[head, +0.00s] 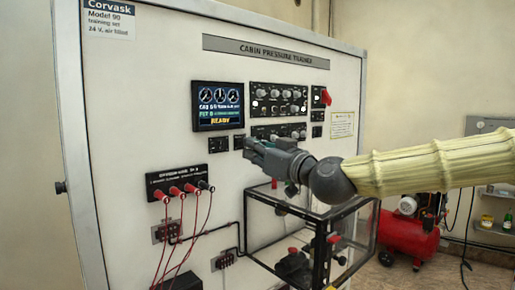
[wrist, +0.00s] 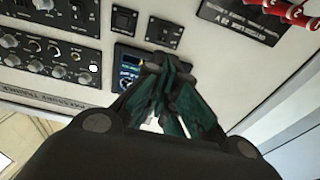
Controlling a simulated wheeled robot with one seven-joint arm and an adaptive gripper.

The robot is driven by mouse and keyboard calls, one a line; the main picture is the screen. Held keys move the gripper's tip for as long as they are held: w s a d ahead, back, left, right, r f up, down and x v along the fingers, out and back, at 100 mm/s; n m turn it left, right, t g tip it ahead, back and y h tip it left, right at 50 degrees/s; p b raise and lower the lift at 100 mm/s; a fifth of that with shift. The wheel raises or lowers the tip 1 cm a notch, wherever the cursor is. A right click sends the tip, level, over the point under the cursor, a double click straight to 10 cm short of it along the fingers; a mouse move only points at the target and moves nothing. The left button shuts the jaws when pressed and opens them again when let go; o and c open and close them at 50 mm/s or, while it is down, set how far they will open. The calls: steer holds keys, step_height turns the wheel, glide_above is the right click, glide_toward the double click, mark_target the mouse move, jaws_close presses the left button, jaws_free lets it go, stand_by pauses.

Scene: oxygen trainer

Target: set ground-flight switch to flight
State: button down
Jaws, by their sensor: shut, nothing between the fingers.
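My gripper (head: 252,148) is shut and empty. It is in front of the trainer panel (head: 215,60), just below and right of a pair of small black switch plates. In the wrist view my gripper (wrist: 156,66) points at the panel, its fingers overlapping the lit display (wrist: 126,60). The two switch plates, one (wrist: 124,20) and the other (wrist: 164,33), show there just beyond the fingertips; in the head view they are the left plate (head: 218,145) and the right plate (head: 239,142). Their labels are too small to read, so I cannot tell which is the ground-flight switch or its position.
A knob panel (head: 278,99) and a red-handled switch (head: 325,96) are right of the display. A red-and-black jack strip (head: 180,182) with hanging leads is at lower left. A clear, black-framed box (head: 315,240) juts out below my arm. A red compressor (head: 408,238) stands at right.

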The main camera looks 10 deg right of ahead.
mark_target(218, 135)
steer(key=shift+p+x, duration=2.3)
steer(key=shift+x, duration=2.95)
steer(key=shift+r, duration=0.1)
steer(key=shift+w+a+r+g+h+p, duration=0.15)
steer(key=shift+w+r+g+h+p, duration=0.2)
steer(key=shift+p, duration=0.45)
steer(key=shift+f+b, duration=0.1)
steer(key=shift+b, duration=0.25)
steer(key=shift+s, duration=0.1)
steer(key=shift+f, duration=0.1)
